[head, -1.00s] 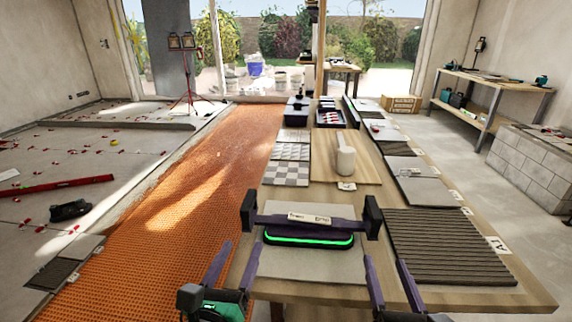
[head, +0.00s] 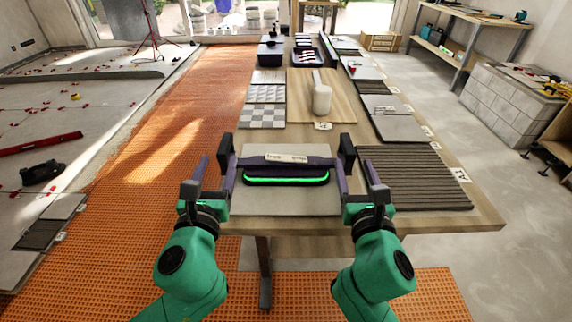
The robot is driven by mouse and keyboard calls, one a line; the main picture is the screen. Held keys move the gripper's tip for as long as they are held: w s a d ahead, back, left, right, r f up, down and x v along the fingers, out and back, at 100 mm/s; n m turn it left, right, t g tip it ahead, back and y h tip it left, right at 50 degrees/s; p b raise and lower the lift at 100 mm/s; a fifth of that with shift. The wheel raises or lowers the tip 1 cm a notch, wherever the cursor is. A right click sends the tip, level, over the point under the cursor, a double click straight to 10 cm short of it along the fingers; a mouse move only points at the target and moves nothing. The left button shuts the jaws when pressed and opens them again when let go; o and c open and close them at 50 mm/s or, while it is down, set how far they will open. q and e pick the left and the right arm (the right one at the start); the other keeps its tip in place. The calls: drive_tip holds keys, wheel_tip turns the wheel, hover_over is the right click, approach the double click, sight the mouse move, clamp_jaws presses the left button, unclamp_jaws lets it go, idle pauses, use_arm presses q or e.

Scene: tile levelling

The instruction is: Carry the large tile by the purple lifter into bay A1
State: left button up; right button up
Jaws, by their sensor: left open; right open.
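The large grey tile (head: 285,205) lies flat at the front of the wooden table. The purple lifter (head: 300,162) sits on top of it, with a black pad showing a green light strip and a black upright grip block at each end. My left gripper (head: 214,174) is open and empty just in front of the lifter's left block. My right gripper (head: 357,176) is open and empty just in front of its right block. Whether either touches the lifter, I cannot tell. Bay A1 holds dark ribbed mortar (head: 412,178) to the right, by the A1 label (head: 460,175).
Patterned tile samples (head: 262,116) lie at left. Further tiles and bays (head: 397,126) line the right edge. An orange mat (head: 140,160) covers the floor at left.

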sight(228, 133)
use_arm(q)
drive_tip(key=w, duration=0.7)
drive_tip(key=shift+w, duration=0.4)
use_arm(e)
drive_tip(key=w, duration=0.7)
drive_tip(key=shift+w, duration=0.4)
use_arm(q)
clamp_jaws()
use_arm(e)
clamp_jaws()
